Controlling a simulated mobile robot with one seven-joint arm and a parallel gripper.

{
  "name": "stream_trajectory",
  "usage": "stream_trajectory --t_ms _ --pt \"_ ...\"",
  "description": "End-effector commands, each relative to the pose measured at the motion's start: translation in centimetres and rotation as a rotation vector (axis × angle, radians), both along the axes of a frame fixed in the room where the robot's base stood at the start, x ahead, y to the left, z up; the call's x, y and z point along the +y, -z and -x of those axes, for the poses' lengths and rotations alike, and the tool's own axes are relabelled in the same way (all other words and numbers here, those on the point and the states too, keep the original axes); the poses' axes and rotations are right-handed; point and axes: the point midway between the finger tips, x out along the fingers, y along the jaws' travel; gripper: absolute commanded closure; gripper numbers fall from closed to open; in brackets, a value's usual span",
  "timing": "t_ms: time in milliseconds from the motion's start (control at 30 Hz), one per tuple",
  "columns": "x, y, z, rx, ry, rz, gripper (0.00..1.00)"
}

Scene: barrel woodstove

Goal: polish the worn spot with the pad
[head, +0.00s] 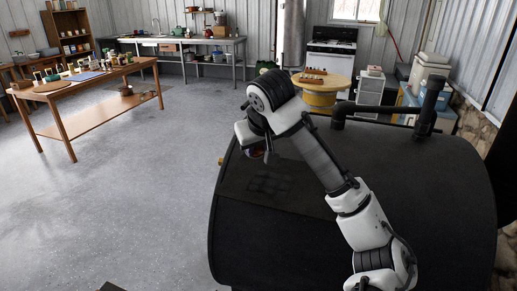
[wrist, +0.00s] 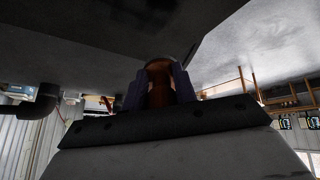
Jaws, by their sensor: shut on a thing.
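My gripper (wrist: 160,88) is shut on the brown-orange handle of the pad (wrist: 160,80), which stands between its two dark fingers in the wrist view. The pad's working face is hidden or too dark to make out. In the head view my gripper (head: 256,151) hangs over the left part of the black barrel stove (head: 300,240), mostly hidden by my wrist. A faint dark patchy area, perhaps the worn spot (head: 268,186), shows on the stove's top just below and right of the gripper. I cannot tell whether the pad touches the stove.
A black stovepipe (head: 385,108) rises from the stove's far right. A wooden table (head: 100,82) with small items stands at the far left. A round wooden spool table (head: 322,84) stands behind the stove. The grey floor at left is clear.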

Motion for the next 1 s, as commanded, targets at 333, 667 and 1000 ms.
stream_trajectory --t_ms 333,667,1000 --pt "-0.1 -2.6 -0.7 0.001 0.001 0.0 0.95" --pt "-0.2 -2.6 -0.8 0.0 0.0 0.0 0.95" --pt "-0.2 -2.6 -0.7 0.0 0.001 -0.001 0.95"
